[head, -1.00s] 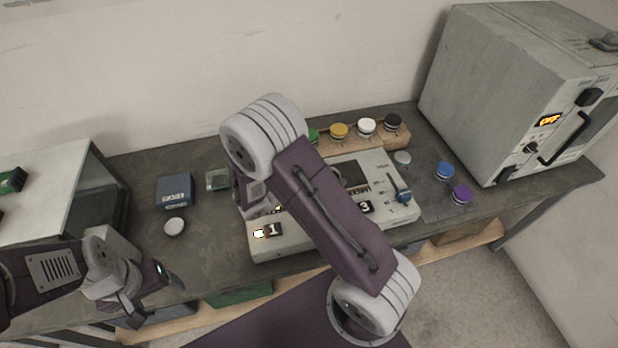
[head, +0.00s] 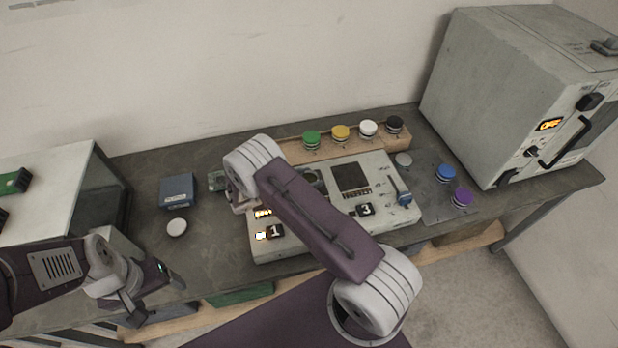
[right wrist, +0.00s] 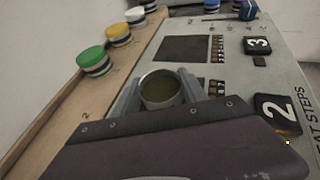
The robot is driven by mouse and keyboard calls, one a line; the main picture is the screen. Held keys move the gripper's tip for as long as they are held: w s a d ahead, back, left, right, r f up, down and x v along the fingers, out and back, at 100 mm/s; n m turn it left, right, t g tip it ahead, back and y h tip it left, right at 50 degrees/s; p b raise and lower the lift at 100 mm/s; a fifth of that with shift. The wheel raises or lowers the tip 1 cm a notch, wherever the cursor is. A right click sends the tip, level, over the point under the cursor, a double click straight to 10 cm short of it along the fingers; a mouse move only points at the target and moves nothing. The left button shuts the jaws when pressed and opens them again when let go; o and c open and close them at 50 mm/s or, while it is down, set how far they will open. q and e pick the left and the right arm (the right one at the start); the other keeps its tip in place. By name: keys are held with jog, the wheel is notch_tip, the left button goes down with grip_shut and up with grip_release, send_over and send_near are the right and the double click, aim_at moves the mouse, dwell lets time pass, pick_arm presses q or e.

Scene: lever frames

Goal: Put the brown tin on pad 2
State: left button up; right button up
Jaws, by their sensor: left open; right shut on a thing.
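The tin (right wrist: 165,90) shows in the right wrist view as a round metal can with a pale rim and a dull olive-brown inside. My right gripper (right wrist: 170,92) is shut on it, with a grey finger on either side. The tin is over the console (right wrist: 285,75), nearer the 2 label (right wrist: 277,112) than the dark square pad by 3 (right wrist: 187,48). The pad beneath the tin is hidden, and I cannot tell whether the tin touches it. In the head view my right forearm covers much of this area. My left gripper (head: 157,297) is open and empty at the table's front left.
A wooden rack (head: 360,139) behind the console holds green, yellow, white and black-topped jars. Blue (head: 446,172) and purple (head: 462,197) ones stand right, before a large grey oven (head: 490,110). A blue box (head: 177,189) and white disc (head: 176,227) lie left.

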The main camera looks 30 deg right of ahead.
jog(key=shift+s+f, duration=0.1)
jog(key=shift+f, duration=0.05)
jog(key=o, duration=1.4)
